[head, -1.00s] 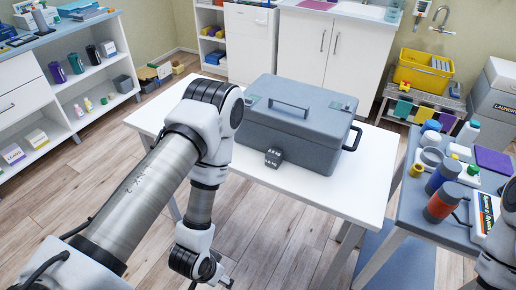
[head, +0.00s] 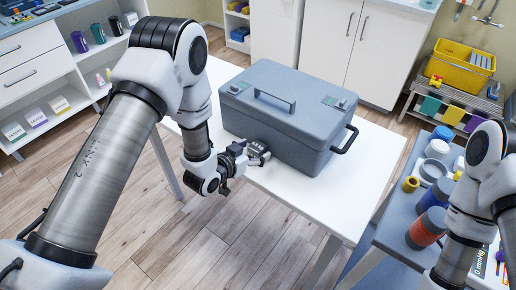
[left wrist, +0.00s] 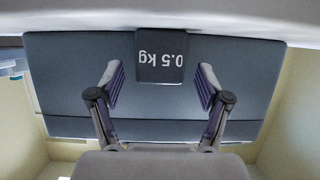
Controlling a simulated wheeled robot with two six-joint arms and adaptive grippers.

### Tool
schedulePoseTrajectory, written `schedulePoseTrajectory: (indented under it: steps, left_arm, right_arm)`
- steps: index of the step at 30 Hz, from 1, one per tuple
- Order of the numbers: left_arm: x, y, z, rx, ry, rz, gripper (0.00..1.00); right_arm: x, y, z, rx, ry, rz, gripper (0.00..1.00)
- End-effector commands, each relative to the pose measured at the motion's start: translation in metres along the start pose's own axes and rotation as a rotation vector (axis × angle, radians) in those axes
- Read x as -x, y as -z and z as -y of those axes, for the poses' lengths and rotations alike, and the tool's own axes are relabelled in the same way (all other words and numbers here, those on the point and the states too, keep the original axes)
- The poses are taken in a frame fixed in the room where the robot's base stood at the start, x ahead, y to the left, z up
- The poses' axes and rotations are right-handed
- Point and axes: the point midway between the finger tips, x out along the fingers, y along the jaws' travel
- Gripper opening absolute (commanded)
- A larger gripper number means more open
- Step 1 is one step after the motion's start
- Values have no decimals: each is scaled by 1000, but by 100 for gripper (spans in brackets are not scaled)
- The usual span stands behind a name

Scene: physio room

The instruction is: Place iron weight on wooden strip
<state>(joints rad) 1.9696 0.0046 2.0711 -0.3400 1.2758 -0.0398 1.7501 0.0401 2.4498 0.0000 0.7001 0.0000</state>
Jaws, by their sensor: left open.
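The iron weight (head: 257,147) is a small dark grey block on the white table, close to the front of the grey case. In the left wrist view the weight (left wrist: 160,45) reads "0.5 kg" upside down. My left gripper (head: 246,160) is at the table's front edge, right by the weight, and partly covers it in the head view. In the left wrist view its two fingers (left wrist: 160,78) are spread, with the weight's near end between and just ahead of the tips and gaps on both sides. No wooden strip can be made out. My right gripper is not in view.
The large grey case (head: 285,115) stands on the white table (head: 335,205) behind the weight. The table's front right is bare. A blue-grey table (head: 385,230) at the right holds bottles and jars, partly behind my right arm. Shelves (head: 60,75) stand at the back left.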

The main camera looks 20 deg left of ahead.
Motion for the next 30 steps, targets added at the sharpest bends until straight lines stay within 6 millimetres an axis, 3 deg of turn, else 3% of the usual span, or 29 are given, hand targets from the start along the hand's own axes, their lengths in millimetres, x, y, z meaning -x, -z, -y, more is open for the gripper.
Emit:
schedulePoseTrajectory:
  steps: [3,9,15,16,30]
  left_arm:
    - [-13,0,-1,0,-1,1,77]
    - [-15,-1,0,1,0,1,77]
    - [-14,-1,0,1,0,1,6]
    - [-14,-1,0,1,0,1,0]
    - [-11,9,0,0,0,-2,0]
  right_arm:
    - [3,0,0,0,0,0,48]
    - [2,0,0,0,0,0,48]
    - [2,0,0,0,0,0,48]
    - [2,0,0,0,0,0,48]
    - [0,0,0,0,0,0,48]
